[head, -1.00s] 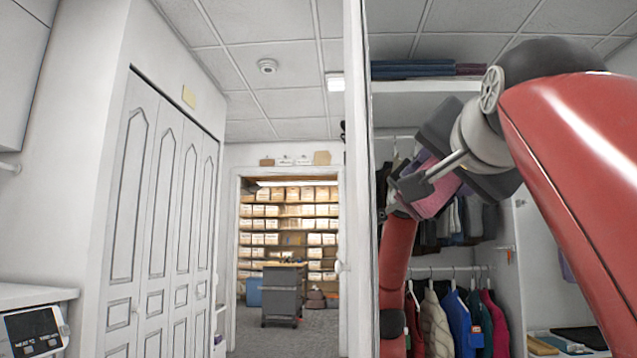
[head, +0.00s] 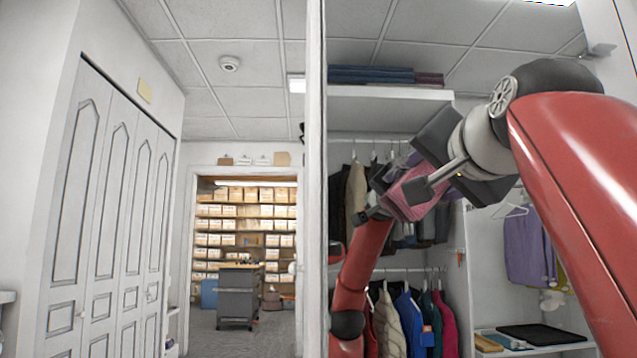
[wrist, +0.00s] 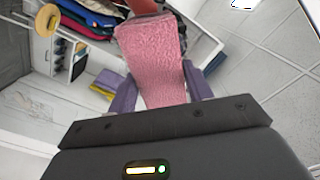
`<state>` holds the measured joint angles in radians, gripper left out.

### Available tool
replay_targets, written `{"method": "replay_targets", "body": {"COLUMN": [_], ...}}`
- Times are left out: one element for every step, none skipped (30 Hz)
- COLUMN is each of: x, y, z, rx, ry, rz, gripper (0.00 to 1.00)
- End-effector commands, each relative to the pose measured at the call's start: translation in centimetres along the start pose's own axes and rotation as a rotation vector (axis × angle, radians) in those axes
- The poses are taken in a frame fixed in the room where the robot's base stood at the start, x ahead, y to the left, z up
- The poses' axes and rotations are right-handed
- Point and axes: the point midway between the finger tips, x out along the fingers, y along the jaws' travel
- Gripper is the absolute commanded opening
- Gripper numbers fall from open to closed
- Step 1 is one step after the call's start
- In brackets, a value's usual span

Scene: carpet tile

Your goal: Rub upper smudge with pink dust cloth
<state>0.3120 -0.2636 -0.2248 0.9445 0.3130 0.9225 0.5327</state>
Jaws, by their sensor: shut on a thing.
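The pink dust cloth (head: 408,190) is held in my gripper (head: 404,196) in front of the closet side of the head view. In the wrist view the cloth (wrist: 155,62) fills the space between the two purple-grey fingers of my gripper (wrist: 158,88) and sticks out past them. The fingers are shut on it. I cannot make out the upper smudge in either view. I cannot tell whether the cloth touches any surface.
An open closet with hanging clothes (head: 405,315) and a high shelf (head: 390,93) is on the right. A white vertical edge (head: 314,200) stands just left of it. White folding doors (head: 100,220) are at left; a doorway shows a grey cart (head: 236,296) and shelves.

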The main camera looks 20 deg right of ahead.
Motion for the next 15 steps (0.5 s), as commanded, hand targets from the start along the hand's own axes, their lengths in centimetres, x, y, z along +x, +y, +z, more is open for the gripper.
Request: {"method": "replay_targets", "body": {"x": [0.1,0.1,0.2,0.2,0.2,0.2,0.2,0.2,0.2,0.2,0.2,0.2,0.2,0.2,0.2], "y": [0.3,0.5,0.7,0.9,1.0,1.1,1.2,1.2,1.3,1.3,1.4,1.6,1.7,1.9,2.2], "z": [-0.3,-0.5,-0.7,-0.9,-1.0,-1.1,-1.2,-1.2,-1.3,-1.3,-1.4,-1.5,-1.7,-1.9,-2.1], "rx": [0.0,0.001,0.001,0.001,0.0,0.0,0.0,0.0,0.0,0.0,0.0,0.0,0.001,0.001,0.0], "ry": [-0.001,-0.001,-0.001,-0.001,-0.001,-0.001,-0.001,-0.001,-0.001,-0.001,-0.001,-0.001,-0.001,-0.001,-0.001], "rz": [0.0,-0.001,0.0,0.001,0.0,-0.001,-0.001,-0.001,0.0,0.0,0.0,0.0,0.0,0.0,0.001], "gripper": [0.32,0.32,0.32,0.32,0.32,0.32,0.32,0.32,0.32,0.32,0.32,0.32,0.32,0.32,0.32]}}
